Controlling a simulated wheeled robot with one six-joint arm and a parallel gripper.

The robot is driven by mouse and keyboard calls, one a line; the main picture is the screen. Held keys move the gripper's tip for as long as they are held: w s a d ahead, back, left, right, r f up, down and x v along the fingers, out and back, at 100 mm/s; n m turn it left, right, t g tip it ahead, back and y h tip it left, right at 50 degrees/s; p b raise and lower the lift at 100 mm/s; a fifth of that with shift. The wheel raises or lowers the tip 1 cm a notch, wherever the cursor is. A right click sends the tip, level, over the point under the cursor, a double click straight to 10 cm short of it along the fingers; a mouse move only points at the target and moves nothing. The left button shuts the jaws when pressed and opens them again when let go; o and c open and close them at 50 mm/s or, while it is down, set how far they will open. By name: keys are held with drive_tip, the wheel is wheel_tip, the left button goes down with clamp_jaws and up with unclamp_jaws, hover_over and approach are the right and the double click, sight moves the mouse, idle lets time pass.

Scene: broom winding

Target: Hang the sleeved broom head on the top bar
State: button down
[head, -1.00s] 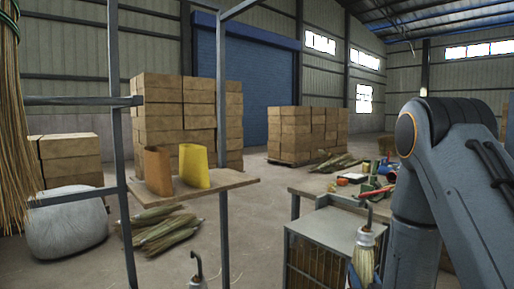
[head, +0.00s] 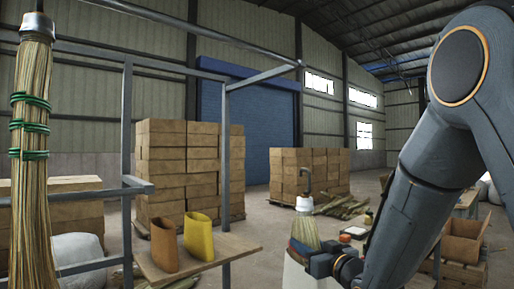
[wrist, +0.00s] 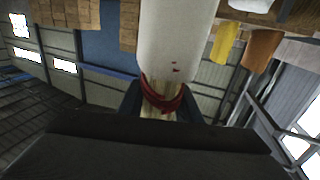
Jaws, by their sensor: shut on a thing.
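My gripper (head: 318,262) is shut on a broom head (head: 305,230) low in the middle of the head view. The broom head is upright, with pale straw, a white cap and a dark hook (head: 305,180) on top. A white sleeve (head: 296,274) shows below the grip, cut off by the picture edge. In the wrist view the white sleeve (wrist: 175,40) and a red band (wrist: 165,100) show at the jaws. The grey rack's top bar (head: 200,27) slants across the upper left, up and left of the hook and apart from it.
A broom head with green bands (head: 30,127) hangs at far left. An orange sleeve (head: 165,243) and a yellow sleeve (head: 199,236) stand on a wooden shelf (head: 225,248) by a rack post (head: 224,150). Stacked boxes (head: 180,170) stand behind. Space above the hook looks clear.

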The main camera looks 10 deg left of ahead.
drive_tip(key=s+a+r+n+g+y+p, duration=0.1)
drive_tip(key=s+a+r+p, duration=0.35)
drive_tip(key=r, duration=0.85)
drive_tip(key=s+a+r+n+g+y+p, duration=0.1)
drive_tip(key=s+a+r+y+p, duration=0.25)
drive_tip(key=r, duration=0.95)
drive_tip(key=s+a+r+n+g+p, duration=0.2)
drive_tip(key=s+a+r+p, duration=0.4)
drive_tip(key=r, duration=0.7)
drive_tip(key=w+a+f+b, duration=0.2)
drive_tip(key=w+a+b, duration=0.2)
drive_tip(key=w, duration=0.3)
drive_tip(key=shift+a, duration=0.2)
drive_tip(key=shift+w+f, duration=0.1)
